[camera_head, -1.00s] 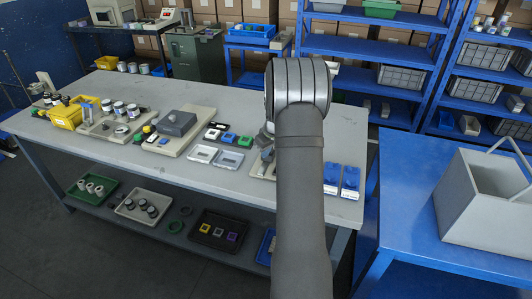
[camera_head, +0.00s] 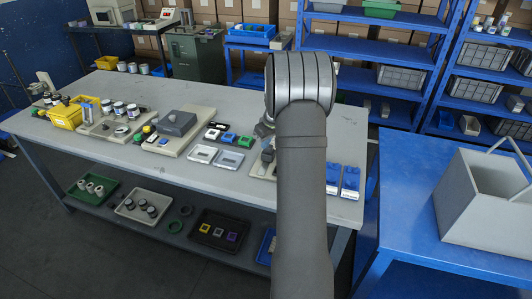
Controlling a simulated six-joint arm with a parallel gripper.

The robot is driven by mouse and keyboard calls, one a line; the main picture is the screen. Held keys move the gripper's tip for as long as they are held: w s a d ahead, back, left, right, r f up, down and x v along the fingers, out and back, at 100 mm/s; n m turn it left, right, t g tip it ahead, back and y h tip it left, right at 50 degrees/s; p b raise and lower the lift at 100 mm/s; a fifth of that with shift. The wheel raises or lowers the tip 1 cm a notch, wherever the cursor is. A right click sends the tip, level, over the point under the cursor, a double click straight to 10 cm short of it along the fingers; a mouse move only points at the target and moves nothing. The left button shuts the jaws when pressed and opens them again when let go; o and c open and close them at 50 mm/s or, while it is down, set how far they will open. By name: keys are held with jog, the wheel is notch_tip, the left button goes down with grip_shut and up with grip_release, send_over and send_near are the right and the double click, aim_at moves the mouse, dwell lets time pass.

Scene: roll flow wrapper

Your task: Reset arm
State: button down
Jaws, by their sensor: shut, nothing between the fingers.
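My arm stands upright in the middle of the view, in front of the workbench (camera_head: 255,185). Its large grey elbow hides the bench's right-middle part. A small grey piece of my wrist shows just left of the arm, over the bench. My gripper's fingers are hidden behind the arm. A grey block on a beige base plate (camera_head: 198,128) sits left of the arm. Two clear-white trays (camera_head: 230,159) lie in front of small black, blue and green blocks (camera_head: 228,137). Two blue bins (camera_head: 350,180) stand right of the arm.
A yellow bin (camera_head: 66,117) and several jars stand at the bench's left. Trays with parts lie on the lower shelf. A grey open box (camera_head: 470,205) sits on the blue table (camera_head: 405,220) at right. Blue shelving (camera_head: 415,75) stands behind. The bench's back right is clear.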

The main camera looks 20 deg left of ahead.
notch_tip(320, 180, up, 3)
jog(key=shift+f, duration=0.15)
jog(key=shift+f, duration=3.25)
jog(key=shift+r, duration=0.1)
